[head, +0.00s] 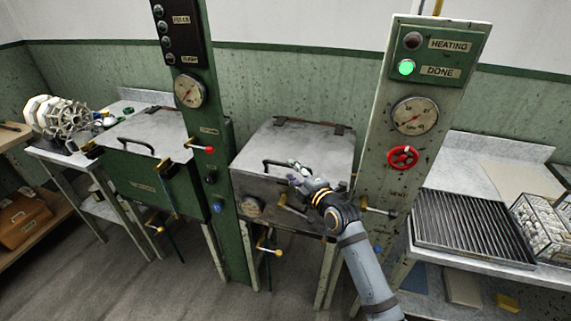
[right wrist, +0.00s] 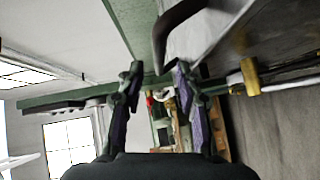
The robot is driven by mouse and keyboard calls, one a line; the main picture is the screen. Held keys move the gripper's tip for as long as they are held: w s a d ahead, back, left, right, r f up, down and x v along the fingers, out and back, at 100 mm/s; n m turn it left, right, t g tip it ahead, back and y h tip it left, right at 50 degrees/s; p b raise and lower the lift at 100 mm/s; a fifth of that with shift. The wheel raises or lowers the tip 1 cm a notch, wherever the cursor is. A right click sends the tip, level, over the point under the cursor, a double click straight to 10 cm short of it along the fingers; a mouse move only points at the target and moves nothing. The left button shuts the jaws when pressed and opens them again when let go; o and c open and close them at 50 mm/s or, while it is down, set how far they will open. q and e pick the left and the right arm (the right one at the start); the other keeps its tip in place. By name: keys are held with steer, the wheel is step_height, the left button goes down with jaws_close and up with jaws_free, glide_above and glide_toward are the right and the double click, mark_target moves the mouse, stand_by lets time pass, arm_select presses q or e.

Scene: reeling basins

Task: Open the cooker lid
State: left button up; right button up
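The cooker (head: 250,195) is the dark metal box between the two columns. Its grey lid (head: 310,142) lies shut, with hinges at the back edge. A black bar handle (head: 277,164) is at the lid's front left; it also shows as a dark curved bar in the right wrist view (right wrist: 165,35). My right gripper (head: 297,170) is at the lid's front edge, just right of the handle. In the right wrist view my right gripper (right wrist: 158,70) has its fingers apart with nothing between them, and the handle is just beyond the fingertips. My left gripper is not in view.
A green basin (head: 140,180) with its own lid stands left of the green column (head: 220,130). A ribbed tray (head: 470,220) and a wire basket (head: 545,225) sit at right.

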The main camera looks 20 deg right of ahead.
mark_target(286, 165)
steer(key=x, duration=0.5)
steer(key=shift+w, duration=0.2)
jaws_close()
